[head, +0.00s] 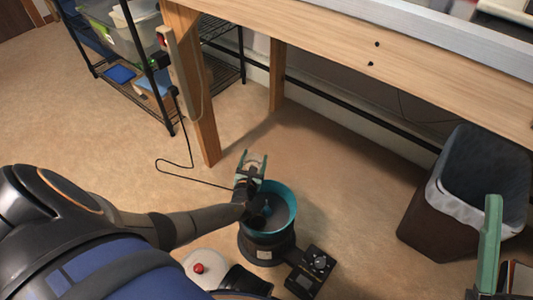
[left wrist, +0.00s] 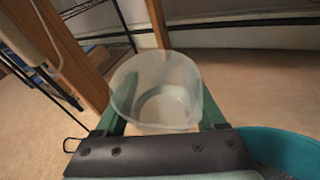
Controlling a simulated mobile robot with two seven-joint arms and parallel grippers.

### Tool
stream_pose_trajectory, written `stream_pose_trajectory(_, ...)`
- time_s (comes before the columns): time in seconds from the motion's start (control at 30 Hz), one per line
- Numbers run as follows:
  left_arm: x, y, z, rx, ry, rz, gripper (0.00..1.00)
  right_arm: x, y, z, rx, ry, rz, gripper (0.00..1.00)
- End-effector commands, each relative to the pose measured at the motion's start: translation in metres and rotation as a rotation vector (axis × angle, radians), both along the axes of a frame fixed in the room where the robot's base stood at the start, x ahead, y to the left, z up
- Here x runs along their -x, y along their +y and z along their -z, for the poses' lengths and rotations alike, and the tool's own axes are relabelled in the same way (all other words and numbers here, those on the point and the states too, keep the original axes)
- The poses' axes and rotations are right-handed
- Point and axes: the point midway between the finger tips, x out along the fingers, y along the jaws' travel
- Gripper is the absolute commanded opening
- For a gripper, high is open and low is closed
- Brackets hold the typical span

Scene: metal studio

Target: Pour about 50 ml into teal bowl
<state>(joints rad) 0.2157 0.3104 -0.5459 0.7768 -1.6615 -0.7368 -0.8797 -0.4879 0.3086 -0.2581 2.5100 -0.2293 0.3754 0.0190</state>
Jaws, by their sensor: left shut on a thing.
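My left gripper (head: 252,160) is shut on a clear cup, one green finger on each side of it. The see-through cup (left wrist: 157,92) fills the middle of the left wrist view, its open mouth visible. A paler ring shows low in it; I cannot tell how much it holds. The teal bowl (head: 286,190) sits on a black round base on the floor. My left wrist covers part of its rim, and the cup is beyond the bowl. The bowl's rim (left wrist: 275,140) also shows at lower right in the left wrist view. One green finger of my right gripper (head: 490,245) shows at the right edge.
A black control box (head: 312,270) and a white lid with a red knob (head: 198,268) are near the base. A wooden bench (head: 340,45) stands behind, its leg close by. A lined bin (head: 430,205) stands right, a wire shelf (head: 125,80) left.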

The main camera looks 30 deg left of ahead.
Motion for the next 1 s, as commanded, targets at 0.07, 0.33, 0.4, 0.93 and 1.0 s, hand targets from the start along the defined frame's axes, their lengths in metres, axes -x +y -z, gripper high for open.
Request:
stream_pose_trajectory(0.07, 0.002, -0.004, -0.001, -0.041, -0.028, 0.002, 0.13, 0.0, 0.0, 0.006, 0.003, 0.002, 0.002, 0.5)
stream_pose_trajectory(0.33, 0.01, -0.015, -0.015, -0.186, -0.126, 0.0, 0.13, 0.0, 0.002, 0.018, 0.014, 0.003, 0.004, 0.5)
stream_pose_trajectory(0.4, 0.012, -0.018, -0.019, -0.223, -0.152, 0.0, 0.13, 0.0, 0.003, 0.022, 0.016, 0.005, 0.004, 0.5)
stream_pose_trajectory(0.93, 0.022, -0.031, -0.064, -0.413, -0.281, 0.0, 0.13, -0.001, 0.003, 0.018, 0.006, 0.007, 0.005, 0.5)
stream_pose_trajectory(1.0, 0.022, -0.032, -0.067, -0.425, -0.289, 0.0, 0.13, -0.001, 0.003, 0.018, 0.007, 0.007, 0.006, 0.5)
